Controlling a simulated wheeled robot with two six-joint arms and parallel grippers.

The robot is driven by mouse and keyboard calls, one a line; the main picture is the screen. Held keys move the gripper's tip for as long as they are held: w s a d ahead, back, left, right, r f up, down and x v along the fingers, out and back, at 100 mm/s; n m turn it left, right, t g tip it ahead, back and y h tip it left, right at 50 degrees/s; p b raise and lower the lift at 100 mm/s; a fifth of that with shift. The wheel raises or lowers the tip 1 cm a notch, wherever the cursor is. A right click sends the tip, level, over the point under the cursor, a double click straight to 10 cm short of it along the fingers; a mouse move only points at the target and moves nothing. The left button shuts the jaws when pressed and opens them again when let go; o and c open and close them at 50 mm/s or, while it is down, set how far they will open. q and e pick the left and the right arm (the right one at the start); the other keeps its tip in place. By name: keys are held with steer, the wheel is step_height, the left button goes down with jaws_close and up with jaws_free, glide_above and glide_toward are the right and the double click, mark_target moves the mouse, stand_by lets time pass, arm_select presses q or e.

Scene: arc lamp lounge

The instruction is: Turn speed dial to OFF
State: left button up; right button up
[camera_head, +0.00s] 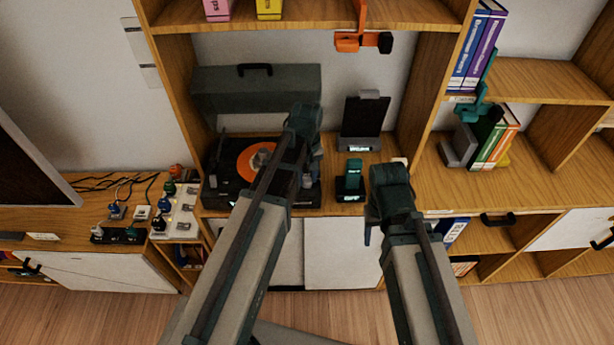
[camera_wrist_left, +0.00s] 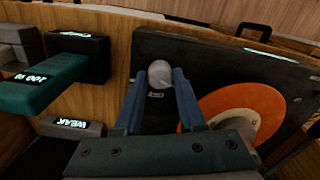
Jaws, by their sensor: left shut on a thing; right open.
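The record player (camera_head: 225,190) is a black deck with an orange record (camera_head: 250,160), standing on the wooden shelf with its grey lid (camera_head: 255,95) raised. In the left wrist view the deck (camera_wrist_left: 200,60) shows at a slant, with the orange record (camera_wrist_left: 215,105) to the right of the fingers. The speed dial, a round grey knob (camera_wrist_left: 159,73), sits on the deck between the fingertips of my left gripper (camera_wrist_left: 158,80), which is shut on it. The dial's marks are too small to read. My right gripper (camera_head: 370,230) is open and empty, right of the deck, with its fingers partly hidden.
A dark green device with a lit label (camera_head: 350,180) stands right of the deck. Behind it is a black panel on a grey stand (camera_head: 365,120). An orange hook (camera_head: 360,42) hangs above. Cables and plugs (camera_head: 120,210) lie on the left cabinet.

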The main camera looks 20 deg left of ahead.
arm_select(q)
jaws_close()
steer(key=m, duration=1.1)
steer(key=shift+m, duration=0.3)
stand_by(0.4)
steer(key=o, duration=0.9)
jaws_free()
